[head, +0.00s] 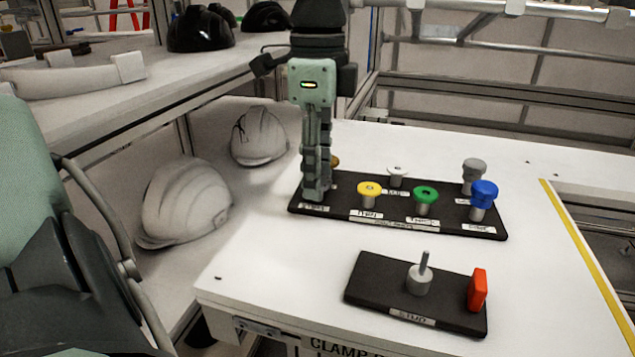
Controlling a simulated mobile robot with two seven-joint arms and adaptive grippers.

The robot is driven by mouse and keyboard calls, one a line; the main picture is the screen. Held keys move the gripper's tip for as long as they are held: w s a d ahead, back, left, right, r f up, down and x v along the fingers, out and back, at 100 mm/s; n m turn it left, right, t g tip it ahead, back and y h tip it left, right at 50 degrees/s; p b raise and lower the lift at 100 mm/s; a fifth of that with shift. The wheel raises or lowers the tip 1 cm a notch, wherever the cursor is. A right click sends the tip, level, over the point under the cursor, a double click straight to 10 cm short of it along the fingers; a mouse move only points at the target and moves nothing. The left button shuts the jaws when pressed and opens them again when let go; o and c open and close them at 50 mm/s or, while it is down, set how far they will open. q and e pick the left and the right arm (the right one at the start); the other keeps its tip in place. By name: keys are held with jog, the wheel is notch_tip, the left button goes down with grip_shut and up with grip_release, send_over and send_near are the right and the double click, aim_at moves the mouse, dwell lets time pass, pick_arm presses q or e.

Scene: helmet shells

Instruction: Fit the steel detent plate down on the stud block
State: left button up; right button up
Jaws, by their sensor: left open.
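The stud block (375,281) is a black base labelled STUD near the table's front. A grey round boss with an upright thin pin (420,278) stands on it, with a red upright piece (477,290) at its right end. My left gripper (315,192) is open, seen edge-on, pointing down at the left end of the black parts rack (345,216). Its fingers cover that spot, where I cannot make out the steel detent plate. A partly covered label lies in front of the fingertips. My right gripper is not in view.
The rack also holds yellow (370,187), green (425,193), blue (484,190), grey (474,165) and white (398,169) topped parts; a brass-coloured one is partly behind my gripper. White helmets (187,203) stand left of the table. The white tabletop between rack and stud block is clear.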

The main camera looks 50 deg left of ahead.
pick_arm(q)
jog(key=c, duration=0.9)
